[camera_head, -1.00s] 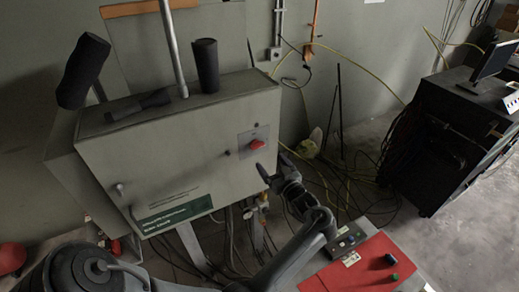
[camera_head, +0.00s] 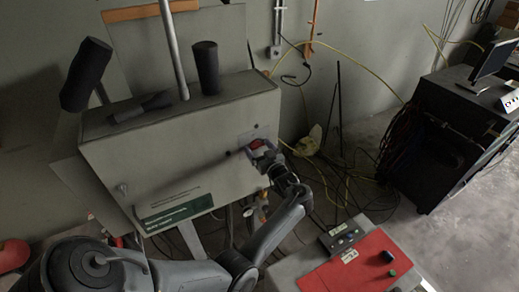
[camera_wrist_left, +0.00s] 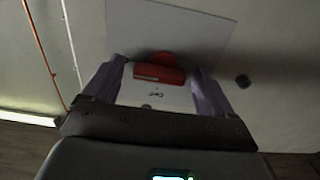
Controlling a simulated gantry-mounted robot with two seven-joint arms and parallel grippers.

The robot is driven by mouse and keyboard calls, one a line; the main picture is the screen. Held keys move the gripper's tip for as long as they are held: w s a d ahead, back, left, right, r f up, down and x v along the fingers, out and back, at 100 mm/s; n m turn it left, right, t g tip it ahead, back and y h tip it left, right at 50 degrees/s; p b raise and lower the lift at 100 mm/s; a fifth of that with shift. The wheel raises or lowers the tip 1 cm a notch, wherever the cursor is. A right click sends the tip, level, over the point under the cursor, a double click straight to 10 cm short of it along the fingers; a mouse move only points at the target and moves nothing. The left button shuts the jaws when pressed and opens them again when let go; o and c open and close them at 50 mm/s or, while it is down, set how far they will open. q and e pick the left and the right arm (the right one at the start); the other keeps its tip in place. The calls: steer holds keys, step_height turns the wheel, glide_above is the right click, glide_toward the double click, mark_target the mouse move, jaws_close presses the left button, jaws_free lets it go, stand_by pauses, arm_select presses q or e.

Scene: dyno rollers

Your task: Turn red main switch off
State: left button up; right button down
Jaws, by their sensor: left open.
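The red main switch (camera_head: 256,144) is a small red knob on a light plate on the front of the grey cabinet (camera_head: 170,160). My left gripper (camera_head: 262,152) is at the switch and hides part of it in the head view. In the left wrist view the red switch (camera_wrist_left: 160,73) lies between the two spread fingers of the left gripper (camera_wrist_left: 155,85), with a gap on each side. Its handle appears as a wide red bar. The lettering on the plate below it is too blurred to read. My right gripper is not in view.
A small dark knob (camera_head: 228,154) sits left of the switch on the cabinet front, which also has a green label (camera_head: 178,213). A red-topped panel (camera_head: 350,268) with buttons stands lower right. Cables hang on the wall and lie on the floor.

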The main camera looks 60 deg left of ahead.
arm_select(q)
steer(key=shift+c, duration=0.5)
steer(key=c, duration=1)
steer(key=shift+o, duration=0.2)
steer(key=shift+f+n+b, duration=0.15)
steer(key=shift+n+b, duration=0.25)
steer(key=shift+b, duration=0.4)
steer(key=n+b, duration=1.5)
steer(key=b, duration=0.7)
steer(key=shift+s, duration=0.15)
steer(key=shift+r+n+b, duration=0.25)
steer(key=shift+n+b, duration=0.85)
steer(key=shift+b, duration=0.2)
steer(key=o, duration=1.1)
steer(key=shift+c, duration=0.2)
steer(key=shift+d, duration=0.1)
